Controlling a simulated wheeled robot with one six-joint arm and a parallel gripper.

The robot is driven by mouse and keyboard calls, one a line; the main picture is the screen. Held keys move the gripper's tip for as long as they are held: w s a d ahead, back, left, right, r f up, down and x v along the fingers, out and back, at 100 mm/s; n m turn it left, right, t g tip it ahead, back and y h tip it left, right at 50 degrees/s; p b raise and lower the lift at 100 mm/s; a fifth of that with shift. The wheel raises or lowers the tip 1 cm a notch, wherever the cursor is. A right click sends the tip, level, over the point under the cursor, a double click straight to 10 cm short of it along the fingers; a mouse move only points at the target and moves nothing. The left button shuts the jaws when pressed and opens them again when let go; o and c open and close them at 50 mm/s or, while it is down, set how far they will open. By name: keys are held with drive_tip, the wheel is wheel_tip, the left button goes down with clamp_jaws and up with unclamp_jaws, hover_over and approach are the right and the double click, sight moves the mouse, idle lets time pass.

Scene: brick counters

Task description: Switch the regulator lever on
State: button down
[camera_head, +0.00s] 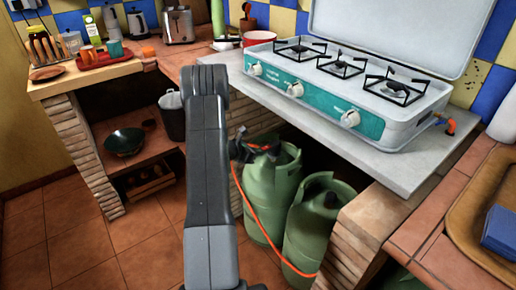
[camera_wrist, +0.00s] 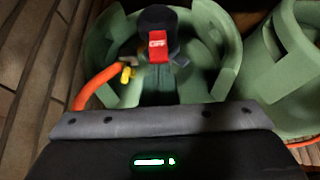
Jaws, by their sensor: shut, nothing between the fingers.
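The regulator (camera_wrist: 158,18) has a black round top and sits on the valve of a green gas cylinder (camera_wrist: 205,40) in the wrist view. Its red lever (camera_wrist: 158,46) points toward my gripper, with small light lettering too blurred to read. An orange hose (camera_wrist: 95,85) joins the regulator's left side by a yellow fitting (camera_wrist: 126,73). In the head view the cylinder (camera_head: 268,195) stands under the counter. My gripper (camera_head: 242,150) is shut and empty by the cylinder's top, partly hidden by my arm. Its grey edge (camera_wrist: 150,121) is near the lever, with no contact visible.
A second green cylinder (camera_head: 318,220) stands close on the right. The grey counter (camera_head: 400,170) above bears a gas stove (camera_head: 340,85). A brick pillar (camera_head: 360,232) bounds the space on the right. The tiled floor (camera_head: 145,235) at left is clear.

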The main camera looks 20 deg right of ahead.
sight(264, 148)
drive_tip(key=r+y+p, duration=0.1)
drive_tip(key=p, duration=0.1)
drive_tip(key=r+g+y+p, duration=0.1)
drive_tip(key=p, duration=0.1)
drive_tip(key=shift+d+r+y+p, duration=0.2)
drive_tip(key=shift+r+y+p, duration=0.1)
drive_tip(key=shift+y, duration=0.1)
drive_tip(key=shift+f+b, duration=0.45)
drive_tip(key=shift+r, duration=0.15)
drive_tip(key=shift+r+p, duration=0.4)
drive_tip(key=shift+r, duration=0.25)
drive_tip(key=shift+a+r, duration=0.1)
